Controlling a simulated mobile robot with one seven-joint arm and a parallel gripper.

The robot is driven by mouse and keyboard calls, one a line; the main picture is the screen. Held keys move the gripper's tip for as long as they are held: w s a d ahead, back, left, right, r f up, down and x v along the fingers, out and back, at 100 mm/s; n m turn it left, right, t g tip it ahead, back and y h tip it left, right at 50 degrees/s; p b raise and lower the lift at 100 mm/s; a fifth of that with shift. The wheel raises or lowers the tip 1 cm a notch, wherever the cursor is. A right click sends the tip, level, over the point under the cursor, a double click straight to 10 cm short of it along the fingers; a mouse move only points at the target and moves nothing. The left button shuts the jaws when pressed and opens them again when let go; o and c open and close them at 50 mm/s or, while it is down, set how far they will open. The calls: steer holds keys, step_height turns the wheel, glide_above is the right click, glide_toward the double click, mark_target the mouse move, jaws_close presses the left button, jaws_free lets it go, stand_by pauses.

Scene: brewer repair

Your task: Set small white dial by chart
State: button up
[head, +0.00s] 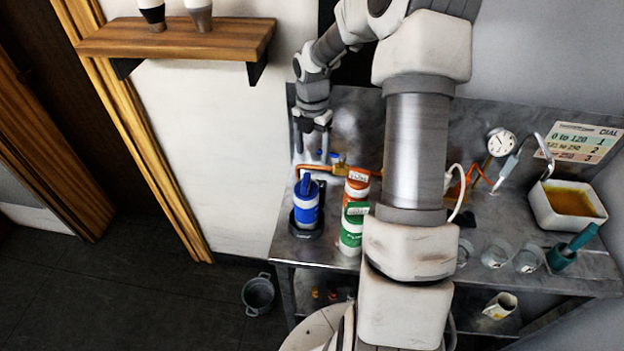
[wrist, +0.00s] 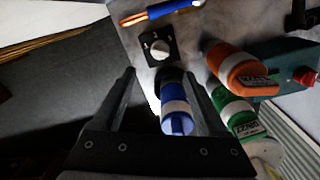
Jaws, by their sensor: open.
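The small white dial (wrist: 160,47) sits on a black plate with white numerals, seen in the wrist view just beyond my fingertips. Its pointer is too small to read. I cannot make the dial out in the head view. The chart (head: 582,142), headed "DIAL", is at the right of the head view; its rows pair ranges such as "0 to 120" with 1, 2 and 3. A round gauge (head: 501,142) with a white face stands left of it; its reading is unclear. My gripper (wrist: 159,76) is open and empty; it also shows in the head view (head: 312,148).
A blue-and-white bottle (head: 306,203) stands below my gripper, showing between the fingers in the wrist view. Orange (head: 357,184) and green (head: 352,226) bottles stand to its right. A copper pipe (head: 312,169) runs behind. A white tray (head: 541,207) and several glasses are at right.

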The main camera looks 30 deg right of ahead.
step_height(320, 180, down, 12)
steer(key=shift+r, duration=0.15)
steer(key=shift+c, duration=0.3)
jaws_close()
